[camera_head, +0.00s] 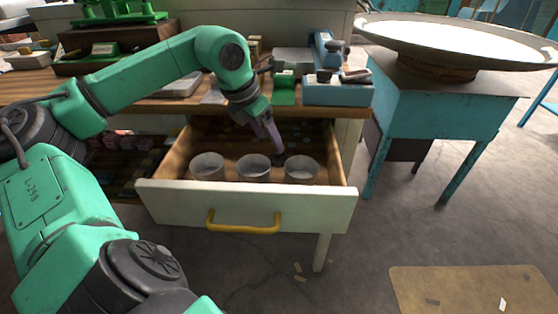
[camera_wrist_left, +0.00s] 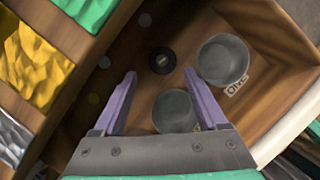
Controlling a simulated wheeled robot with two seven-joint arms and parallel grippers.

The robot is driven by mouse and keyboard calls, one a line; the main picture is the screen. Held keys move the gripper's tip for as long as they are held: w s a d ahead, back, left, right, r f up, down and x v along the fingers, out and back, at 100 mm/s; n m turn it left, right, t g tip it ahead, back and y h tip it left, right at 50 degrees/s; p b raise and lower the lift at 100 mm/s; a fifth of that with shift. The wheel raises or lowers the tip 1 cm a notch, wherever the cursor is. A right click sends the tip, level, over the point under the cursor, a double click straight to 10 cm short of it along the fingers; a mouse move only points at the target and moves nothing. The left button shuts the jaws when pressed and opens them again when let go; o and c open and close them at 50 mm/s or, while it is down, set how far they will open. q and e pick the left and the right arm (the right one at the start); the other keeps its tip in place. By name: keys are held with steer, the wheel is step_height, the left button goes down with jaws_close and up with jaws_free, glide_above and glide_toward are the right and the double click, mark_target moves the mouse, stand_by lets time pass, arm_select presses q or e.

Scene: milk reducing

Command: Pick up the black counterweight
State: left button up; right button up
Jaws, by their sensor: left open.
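The black counterweight (camera_wrist_left: 162,60) is a small dark disc with a lighter centre, lying on the wooden floor of the open drawer (camera_head: 165,197). In the head view a small dark shape (camera_head: 279,158) just below my fingertips appears to be it, partly hidden. My left gripper (camera_head: 275,143) reaches down into the drawer behind the cups. In the left wrist view its two purple fingers (camera_wrist_left: 160,78) are apart and empty, with the counterweight between and beyond their tips. My right gripper is not in view.
Grey cups stand along the drawer front: left (camera_head: 207,167), middle (camera_head: 253,168) and right (camera_head: 301,169). Two cups show close to my fingers in the wrist view (camera_wrist_left: 223,60). The desktop (camera_head: 150,103) overhangs the drawer's back. A blue cabinet (camera_head: 440,105) stands to the right.

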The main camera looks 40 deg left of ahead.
mark_target(276, 154)
arm_select(q)
steer(key=x, duration=0.1)
steer(key=p+x, duration=0.1)
steer(key=x, duration=0.3)
steer(key=shift+d+f, duration=0.1)
steer(key=shift+d, duration=0.15)
steer(key=shift+w+f, duration=0.2)
steer(key=shift+f, duration=0.2)
jaws_close()
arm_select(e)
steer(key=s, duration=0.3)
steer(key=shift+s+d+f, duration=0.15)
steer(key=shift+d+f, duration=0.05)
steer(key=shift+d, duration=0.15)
